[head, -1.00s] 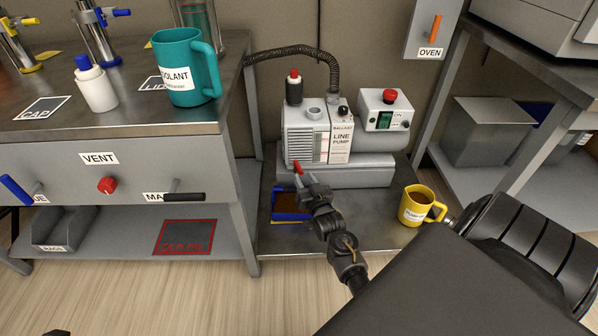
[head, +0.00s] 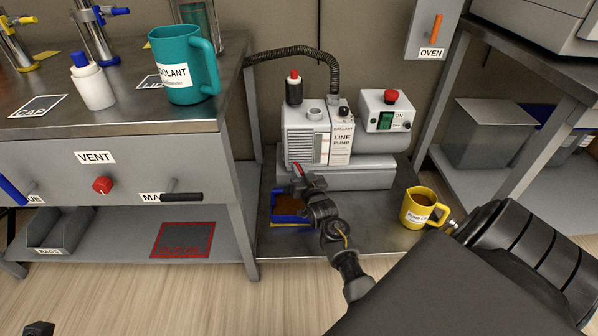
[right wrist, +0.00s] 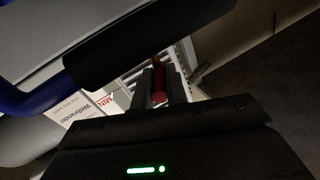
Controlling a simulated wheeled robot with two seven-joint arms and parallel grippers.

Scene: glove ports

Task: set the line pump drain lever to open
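The line pump (head: 340,145) is a grey-white machine with a "LINE PUMP" label, on the low shelf at centre. Its red drain lever (head: 296,170) sticks up at the pump's lower front left. My right gripper (head: 302,184) is at this lever. In the right wrist view the red lever (right wrist: 159,86) lies between the two dark fingers (right wrist: 160,92), which are close together on either side of it. The lever's base and any open or shut marking are hidden. A dark piece at the bottom left edge, perhaps my left gripper (head: 38,328), is barely in view.
A blue-edged tray (head: 290,208) lies below the lever. A yellow mug (head: 417,209) stands on the right of the shelf. A switch box with a red button (head: 390,97) is on the pump's right. The bench (head: 110,170) with the VENT knob is at left.

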